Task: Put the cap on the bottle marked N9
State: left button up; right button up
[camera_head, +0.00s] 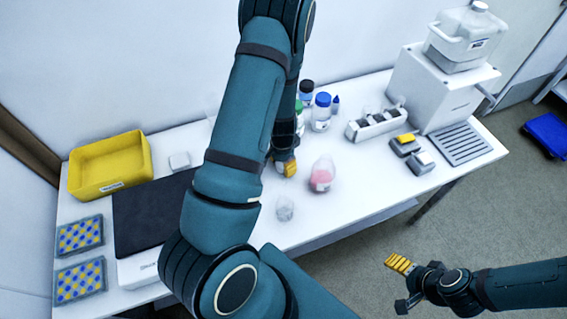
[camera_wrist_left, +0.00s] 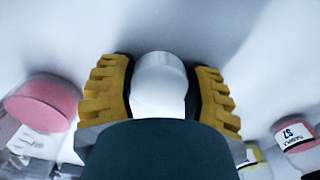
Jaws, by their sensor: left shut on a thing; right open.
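My left gripper (camera_head: 284,168) is over the table's middle, just left of the flask with pink contents. In the left wrist view its yellow-padded fingers (camera_wrist_left: 160,95) are shut on a smooth white round piece (camera_wrist_left: 160,78), which looks like a cap. In the head view the arm hides most of what it holds. Behind it stand a blue-capped bottle (camera_head: 321,113), a dark-capped bottle (camera_head: 306,92) and a partly hidden green-capped bottle (camera_head: 299,117). No N9 mark is readable. My right gripper (camera_head: 401,285) is open and empty, off the table's front edge.
The pink flask (camera_head: 321,176) and a clear beaker (camera_head: 285,209) stand close by. A yellow bin (camera_head: 110,183), blue-yellow racks (camera_head: 80,237), a grey-white holder (camera_head: 375,124) and a white machine (camera_head: 437,92) flank the workspace. A vial labelled S7 (camera_wrist_left: 294,133) shows in the wrist view.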

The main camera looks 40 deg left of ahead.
pick_arm(q)
notch_tip(320, 180, up, 10)
jog(key=p, duration=0.2)
jog(key=shift+p, duration=0.3)
pick_arm(e)
jog(key=r, duration=0.2)
jog(key=shift+w+d+r, duration=0.1)
jog(key=shift+w+r, duration=0.2)
jog(key=shift+w, duration=0.1)
jog(key=shift+o, duration=0.4)
